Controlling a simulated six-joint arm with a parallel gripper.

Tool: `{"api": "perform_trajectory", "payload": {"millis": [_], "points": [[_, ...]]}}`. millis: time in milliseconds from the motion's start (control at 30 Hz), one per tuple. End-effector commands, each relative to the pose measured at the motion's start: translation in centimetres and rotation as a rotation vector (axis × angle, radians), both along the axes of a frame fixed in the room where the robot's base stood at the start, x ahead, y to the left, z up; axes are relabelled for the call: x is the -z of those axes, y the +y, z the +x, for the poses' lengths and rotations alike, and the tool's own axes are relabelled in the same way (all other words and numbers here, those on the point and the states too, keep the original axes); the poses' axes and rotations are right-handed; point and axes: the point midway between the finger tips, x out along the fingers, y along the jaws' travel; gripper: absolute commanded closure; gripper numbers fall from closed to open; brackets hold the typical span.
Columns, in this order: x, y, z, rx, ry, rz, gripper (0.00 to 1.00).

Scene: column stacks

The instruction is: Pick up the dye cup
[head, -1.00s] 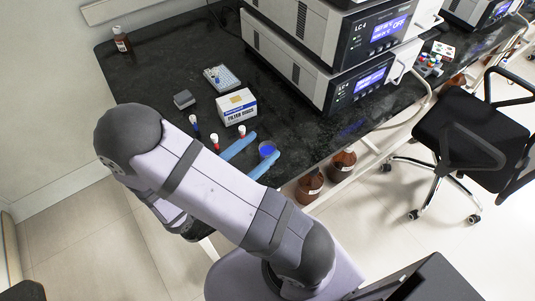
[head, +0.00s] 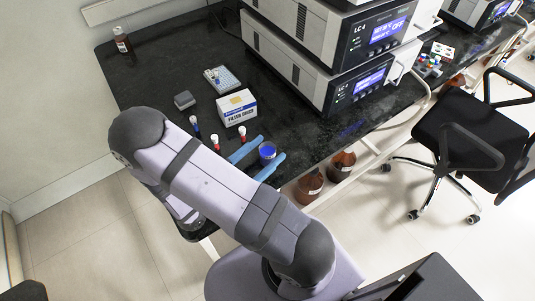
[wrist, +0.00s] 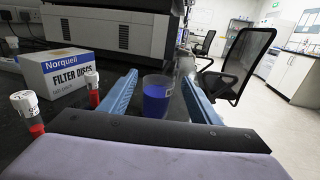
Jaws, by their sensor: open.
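The dye cup (head: 267,152) is a small clear cup with blue liquid. It stands upright on the black bench near the front edge. My gripper (head: 264,157) is open, with one blue finger on each side of the cup. The base of the cup is hidden behind the gripper body in the wrist view.
A white and blue filter disc box (head: 237,107) stands behind the gripper. Red vials (head: 242,133) (head: 215,142) and a blue vial (head: 195,126) stand to the left. A stacked LC instrument (head: 330,85) is behind. The bench's front edge is close to the cup.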

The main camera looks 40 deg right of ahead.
Motion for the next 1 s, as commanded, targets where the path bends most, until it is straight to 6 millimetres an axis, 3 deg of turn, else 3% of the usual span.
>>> {"api": "perform_trajectory", "payload": {"millis": [400, 733, 933, 1000], "points": [[-0.3, -4.2, 1.0, 0.003, 0.002, -0.001, 0.43], [-0.2, -4.6, 1.1, 0.001, 0.001, 0.000, 0.43], [-0.2, -4.6, 1.1, 0.001, 0.001, 0.000, 0.88], [-0.2, -4.6, 1.1, 0.001, 0.001, 0.000, 0.88]]}}
